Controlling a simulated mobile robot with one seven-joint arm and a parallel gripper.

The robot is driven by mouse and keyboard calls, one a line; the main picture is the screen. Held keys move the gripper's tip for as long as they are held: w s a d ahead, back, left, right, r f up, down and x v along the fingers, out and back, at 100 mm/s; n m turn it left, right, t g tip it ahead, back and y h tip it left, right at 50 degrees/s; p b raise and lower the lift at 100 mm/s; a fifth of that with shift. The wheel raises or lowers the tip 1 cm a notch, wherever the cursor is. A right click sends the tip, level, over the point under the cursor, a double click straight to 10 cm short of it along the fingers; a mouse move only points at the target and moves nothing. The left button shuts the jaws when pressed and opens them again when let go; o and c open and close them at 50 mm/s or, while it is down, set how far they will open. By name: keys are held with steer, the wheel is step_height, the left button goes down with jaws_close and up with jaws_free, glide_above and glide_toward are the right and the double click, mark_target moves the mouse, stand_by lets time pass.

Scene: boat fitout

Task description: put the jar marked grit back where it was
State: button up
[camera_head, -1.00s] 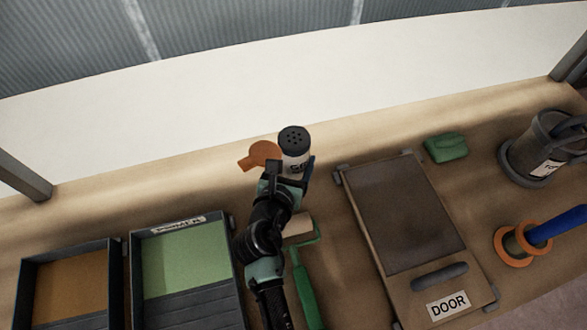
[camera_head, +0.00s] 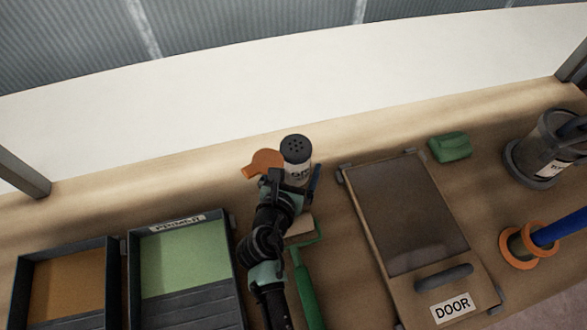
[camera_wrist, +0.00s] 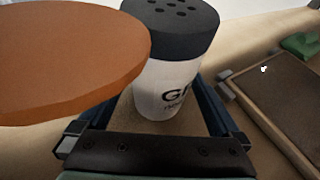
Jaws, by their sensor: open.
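The jar (camera_head: 297,170) is white with a black lid pierced by several holes. It stands upright at the back of the bench, and its label is partly hidden in the head view. In the wrist view the jar (camera_wrist: 165,85) shows dark letters beginning with "G"; the rest is cut off by its curve. My gripper (camera_head: 300,180) is open, with the jar standing between or just beyond its fingers. In the wrist view one finger is on each side of the jar, with a gap visible at the right.
An orange disc-like object (camera_head: 264,162) stands close left of the jar, looming large in the wrist view (camera_wrist: 70,62). A green-handled roller (camera_head: 304,275) lies in front. A primer tray (camera_head: 182,262) is left; a panel labelled DOOR (camera_head: 405,215) is right. A green block (camera_head: 450,148) lies beyond.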

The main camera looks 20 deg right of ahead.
steer(key=p+v, duration=0.1)
steer(key=v, duration=1.1)
steer(key=shift+r, duration=0.2)
